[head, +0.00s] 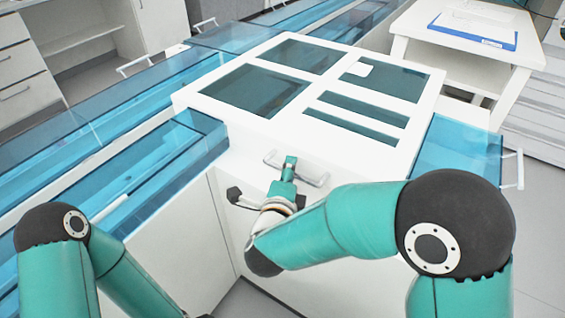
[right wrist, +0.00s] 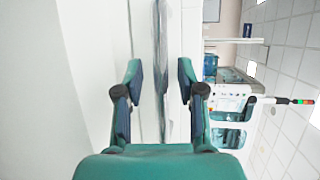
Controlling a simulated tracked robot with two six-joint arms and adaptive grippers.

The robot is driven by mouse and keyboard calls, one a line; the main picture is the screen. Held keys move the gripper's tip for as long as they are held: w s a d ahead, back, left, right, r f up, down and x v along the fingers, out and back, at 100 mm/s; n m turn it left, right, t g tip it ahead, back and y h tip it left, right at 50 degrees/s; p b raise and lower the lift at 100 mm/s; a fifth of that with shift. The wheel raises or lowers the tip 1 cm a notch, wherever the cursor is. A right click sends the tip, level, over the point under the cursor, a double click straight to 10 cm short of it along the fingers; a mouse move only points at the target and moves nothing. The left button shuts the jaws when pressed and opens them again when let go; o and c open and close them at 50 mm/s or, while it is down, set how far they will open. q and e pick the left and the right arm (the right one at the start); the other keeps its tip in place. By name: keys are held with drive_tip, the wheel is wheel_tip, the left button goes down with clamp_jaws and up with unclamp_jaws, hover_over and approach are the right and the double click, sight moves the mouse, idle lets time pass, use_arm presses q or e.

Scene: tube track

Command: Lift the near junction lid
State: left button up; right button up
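The near junction lid (head: 313,92) is a white panel with several dark windows, lying flat on the white junction box between blue see-through tube covers. A pale bar handle (head: 314,181) is on its front side. My right gripper (head: 289,162) is at this handle in the head view. In the right wrist view, my right gripper (right wrist: 161,78) has its two fingers apart, with a grey upright bar (right wrist: 161,40) showing between them. I cannot tell whether the fingers touch it. My left arm shows at the lower left, but its gripper is out of the picture.
Blue tube covers (head: 175,142) run along the left, and another (head: 462,150) is at the right with its own handle. A white table (head: 425,38) with a blue-edged tray (head: 472,36) stands at the back right. Cabinets (head: 25,75) stand at the back left.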

drive_tip(key=shift+w, duration=0.25)
drive_tip(key=shift+a, duration=0.1)
clamp_jaws()
drive_tip(key=shift+f, duration=0.1)
drive_tip(key=w+d+r+p, duration=0.2)
drive_tip(key=r+p, duration=0.7)
drive_tip(key=r, duration=0.4)
drive_tip(key=w+d+r+g+p, duration=0.1)
drive_tip(key=w+d+r+p, duration=0.1)
drive_tip(key=r+p, duration=0.8)
drive_tip(key=w+d+r+g+y+p, duration=0.1)
drive_tip(key=w+r+p, duration=0.3)
drive_tip(key=r+p, duration=0.5)
drive_tip(key=shift+w+d+r+m, duration=0.25)
drive_tip(key=shift+d+r, duration=0.35)
drive_tip(key=shift+r, duration=3.25)
